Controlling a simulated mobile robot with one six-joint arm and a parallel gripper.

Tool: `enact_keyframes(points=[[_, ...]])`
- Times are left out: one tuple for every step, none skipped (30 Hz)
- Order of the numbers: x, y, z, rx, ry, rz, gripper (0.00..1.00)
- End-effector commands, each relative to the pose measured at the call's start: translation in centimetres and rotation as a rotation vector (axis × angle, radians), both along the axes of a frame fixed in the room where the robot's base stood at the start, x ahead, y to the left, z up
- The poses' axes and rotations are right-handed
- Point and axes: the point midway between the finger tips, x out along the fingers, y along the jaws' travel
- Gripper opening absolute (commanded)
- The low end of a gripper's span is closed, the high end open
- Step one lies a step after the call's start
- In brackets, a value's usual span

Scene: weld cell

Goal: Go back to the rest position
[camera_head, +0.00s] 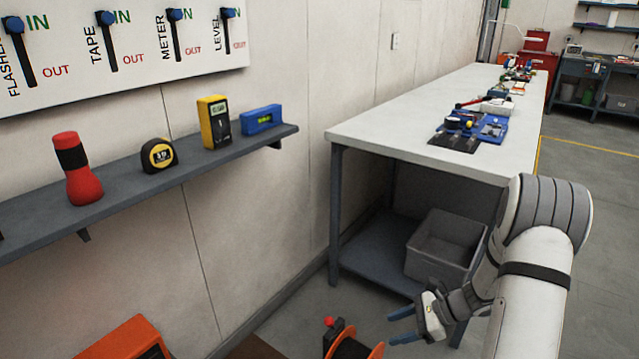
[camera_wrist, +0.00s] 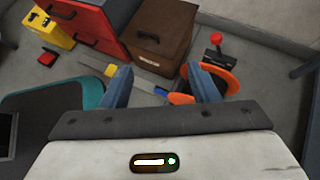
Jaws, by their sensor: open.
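My gripper (camera_head: 403,326) is at the lower right of the head view, in front of the workbench's lower shelf. Its two blue fingers are apart, and nothing is between them. In the wrist view my gripper (camera_wrist: 161,90) points down toward the floor, fingers spread and empty. An orange reel (camera_wrist: 222,72) shows on the floor behind the right finger in that view. It also shows at the bottom of the head view (camera_head: 372,351), left of and below the gripper. My arm comes in from the lower right.
A wall shelf (camera_head: 130,198) holds a red flashlight (camera_head: 80,180), a tape measure (camera_head: 158,155), a yellow meter (camera_head: 213,122) and a blue level (camera_head: 261,119). A workbench (camera_head: 400,130) has a grey bin (camera_head: 440,245) beneath. A brown box (camera_wrist: 160,35) and red cabinet (camera_wrist: 88,22) stand on the floor.

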Motion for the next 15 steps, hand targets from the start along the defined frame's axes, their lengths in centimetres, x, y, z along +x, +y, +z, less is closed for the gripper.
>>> enact_keyframes(points=[[-0.6,0.9,4.0,-0.044,-0.045,0.074,0.55],[-1.1,1.3,5.5,-0.070,-0.071,0.120,0.55],[-1.7,1.8,7.4,-0.106,-0.104,0.181,0.55],[-2.2,2.2,8.8,-0.133,-0.130,0.225,0.55],[-2.8,2.6,10.3,-0.158,-0.155,0.271,0.55],[-3.5,3.0,12.1,-0.194,-0.188,0.331,0.55],[-4.1,3.3,13.5,-0.219,-0.214,0.376,0.55],[-4.6,3.6,14.8,-0.247,-0.239,0.419,0.55],[-5.5,4.0,16.6,-0.282,-0.274,0.480,0.55],[-6.1,4.2,17.9,-0.308,-0.300,0.523,0.55],[-6.7,4.4,19.1,-0.334,-0.325,0.568,0.55],[-7.5,4.7,20.8,-0.371,-0.360,0.626,0.55],[-8.1,4.9,22.0,-0.397,-0.386,0.671,0.55],[-8.7,5.0,23.2,-0.424,-0.412,0.715,0.55],[-9.6,5.2,24.8,-0.460,-0.445,0.772,0.55]])
